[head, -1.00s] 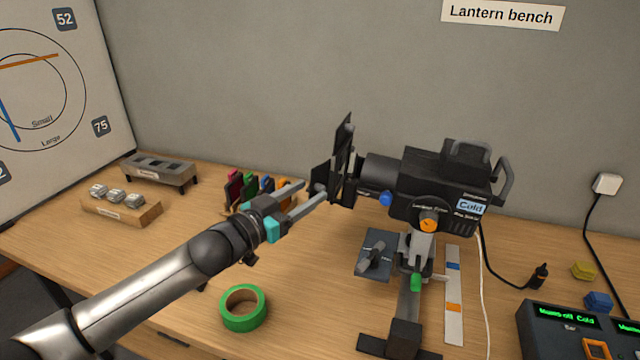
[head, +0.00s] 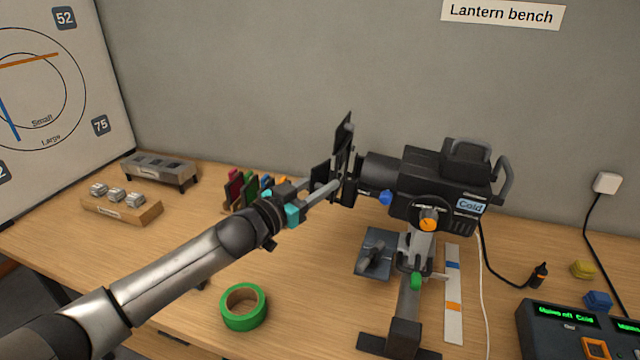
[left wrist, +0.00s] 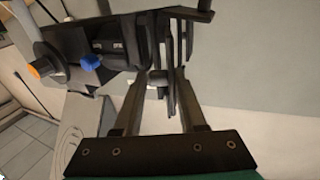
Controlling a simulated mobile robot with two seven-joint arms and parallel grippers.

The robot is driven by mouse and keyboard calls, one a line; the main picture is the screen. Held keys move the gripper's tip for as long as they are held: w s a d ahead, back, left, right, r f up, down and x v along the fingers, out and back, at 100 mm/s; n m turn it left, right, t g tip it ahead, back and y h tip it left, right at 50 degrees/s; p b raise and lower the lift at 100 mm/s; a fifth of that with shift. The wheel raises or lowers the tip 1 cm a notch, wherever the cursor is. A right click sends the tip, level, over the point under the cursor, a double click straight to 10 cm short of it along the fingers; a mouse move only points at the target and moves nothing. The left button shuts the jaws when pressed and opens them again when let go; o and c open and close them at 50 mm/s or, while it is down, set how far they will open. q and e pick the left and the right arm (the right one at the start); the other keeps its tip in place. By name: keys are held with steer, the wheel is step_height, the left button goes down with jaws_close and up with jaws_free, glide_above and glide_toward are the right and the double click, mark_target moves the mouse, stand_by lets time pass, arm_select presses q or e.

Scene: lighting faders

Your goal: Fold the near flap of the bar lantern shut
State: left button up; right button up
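The bar lantern (head: 430,190) is a black lamp on a stand, lens end facing left, with a "Cold" label. Dark flaps (head: 344,150) stand out around its front, one upright at the top. The near flap is partly hidden by my fingers in the head view, and I cannot tell its exact angle. My left gripper (head: 330,187) is at the lower flaps, its fingers apart. In the left wrist view the fingers (left wrist: 160,75) point at the dark flaps (left wrist: 172,60), and a thin dark plate shows beside one finger; contact is unclear. My right gripper is out of view.
Green tape (head: 243,307) lies in front of my left arm. Coloured filters (head: 236,188) stand behind the gripper. A wooden block (head: 120,207) with metal pieces is at the left. A control box (head: 565,330) is at the right. The bench between tape and lantern stand is clear.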

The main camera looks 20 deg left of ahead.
arm_select(q)
jaws_close()
steer(key=shift+d, duration=0.1)
steer(key=shift+f, duration=0.1)
steer(key=shift+s+d, duration=0.1)
steer(key=shift+d, duration=0.25)
steer(key=shift+d+n+t+y+b, duration=0.3)
steer(key=shift+n+t+y, duration=0.2)
steer(key=shift+n+y, duration=0.55)
steer(key=shift+d+n+t+y+b, duration=0.3)
steer(key=shift+n+t+y, duration=0.25)
steer(key=shift+y, duration=0.9)
steer(key=shift+n+y+b, duration=0.35)
steer(key=shift+n+y, duration=0.15)
steer(key=shift+y, duration=0.3)
